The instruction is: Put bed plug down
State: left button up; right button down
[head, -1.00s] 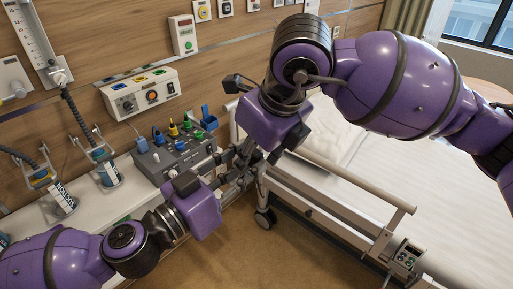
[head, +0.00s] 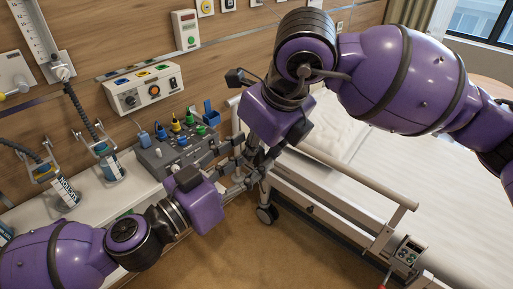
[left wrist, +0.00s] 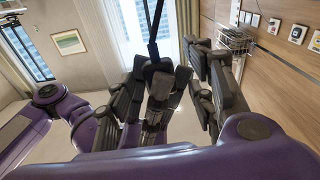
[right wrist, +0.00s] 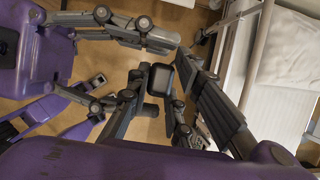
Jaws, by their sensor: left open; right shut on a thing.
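The bed plug (right wrist: 160,78) is a dark block between my right gripper's fingers in the right wrist view. In the left wrist view the dark plug (left wrist: 160,82) has a black cable rising from it, with other dark parts crowded around it. My right gripper (head: 250,162) is shut on the plug, high beside the bed rail; in the head view the grippers mostly hide it. My left gripper (head: 232,168) is open close by. In the left wrist view its fingers (left wrist: 165,105) stand spread on both sides of the plug; I cannot tell whether they touch it.
A grey socket box (head: 180,150) with coloured plugs stands on the white shelf (head: 95,205) at left. The bed (head: 440,190) with its rail and a hand control (head: 406,252) is at right. Brown floor (head: 290,255) shows below. Both grippers crowd each other.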

pick_arm(q)
jog(key=shift+f, duration=0.1)
jog(key=s+a+f+n+t+y, duration=0.45)
jog(key=a+f+n+y, duration=0.35)
jog(key=a+f+y, duration=0.35)
notch_tip(320, 180, down, 17)
jog(key=w+b, duration=0.3)
jog(key=b, duration=1.1)
jog(key=s+a+f+g, duration=0.1)
jog(key=s+f+g, duration=0.4)
jog(key=s+f, duration=0.8)
jog(key=s+a+f+m+g, duration=0.1)
jog(key=s+f+g, duration=0.5)
jog(key=s+f, duration=0.7)
notch_tip(320, 180, down, 4)
jog(key=shift+s+a+f, duration=0.1)
jog(key=shift+s+a, duration=0.15)
jog(key=shift+a, duration=0.5)
pick_arm(e)
notch_tip(320, 180, down, 28)
jog(key=s+g, duration=0.1)
jog(key=g, duration=0.2)
pick_arm(q)
jog(key=shift+g+y, duration=0.25)
pick_arm(e)
jog(key=shift+g, duration=0.3)
